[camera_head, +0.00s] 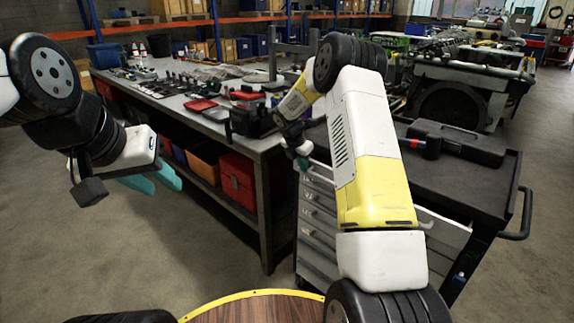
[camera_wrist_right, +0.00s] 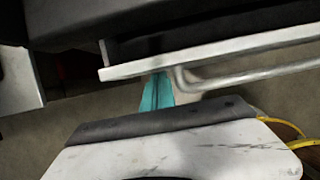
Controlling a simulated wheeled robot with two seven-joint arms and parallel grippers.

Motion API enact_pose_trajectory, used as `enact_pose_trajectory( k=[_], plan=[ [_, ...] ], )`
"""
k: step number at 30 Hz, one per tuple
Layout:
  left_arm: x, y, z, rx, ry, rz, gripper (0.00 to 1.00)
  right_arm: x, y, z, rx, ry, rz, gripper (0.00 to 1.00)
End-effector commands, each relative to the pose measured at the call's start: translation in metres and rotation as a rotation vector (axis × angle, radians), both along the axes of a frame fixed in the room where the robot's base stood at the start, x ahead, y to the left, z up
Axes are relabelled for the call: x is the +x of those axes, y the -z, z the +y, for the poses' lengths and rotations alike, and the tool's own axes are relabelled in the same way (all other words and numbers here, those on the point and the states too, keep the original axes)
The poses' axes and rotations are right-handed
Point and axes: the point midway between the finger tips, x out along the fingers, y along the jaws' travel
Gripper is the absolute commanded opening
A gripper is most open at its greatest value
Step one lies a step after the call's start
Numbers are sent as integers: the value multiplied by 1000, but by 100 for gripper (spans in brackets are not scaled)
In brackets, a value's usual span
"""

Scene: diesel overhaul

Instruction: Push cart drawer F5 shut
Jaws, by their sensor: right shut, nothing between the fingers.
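The tool cart (camera_head: 462,165) stands at the right, with a stack of grey drawers (camera_head: 318,222) on its front. My right arm covers much of that front. Drawer labels are unreadable, so I cannot tell which is F5. In the right wrist view, a pale drawer front (camera_wrist_right: 215,60) with a bar handle (camera_wrist_right: 245,76) crosses the picture, with dark space behind its edge. My right gripper (camera_wrist_right: 157,92) is shut and empty, its teal tips at the lower edge of that front, left of the handle; contact is unclear. My left gripper (camera_head: 152,180) is open and empty, beside the workbench.
A black case (camera_head: 455,142) lies on the cart top. The long workbench (camera_head: 262,145) carries tools and red trays, with bins (camera_head: 238,180) beneath. An engine (camera_head: 450,95) stands behind the cart. Floor at the left is clear.

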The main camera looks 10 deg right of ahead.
Motion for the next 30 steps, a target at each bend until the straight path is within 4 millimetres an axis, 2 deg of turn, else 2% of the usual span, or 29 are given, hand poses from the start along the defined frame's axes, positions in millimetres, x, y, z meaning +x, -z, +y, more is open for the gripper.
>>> enact_pose_trajectory(
  k=[3,9,25,30],
  plan=[
    [0,0,0,0,0,0,36,12,0,-15,1,2,-2,0],
    [0,0,0,0,0,0,36,23,0,-29,1,1,-1,0],
    [0,0,0,0,0,0,36,30,-2,-40,-5,2,-9,0],
    [0,0,0,0,0,0,36,29,-2,-36,-5,2,-10,0]
  ],
)
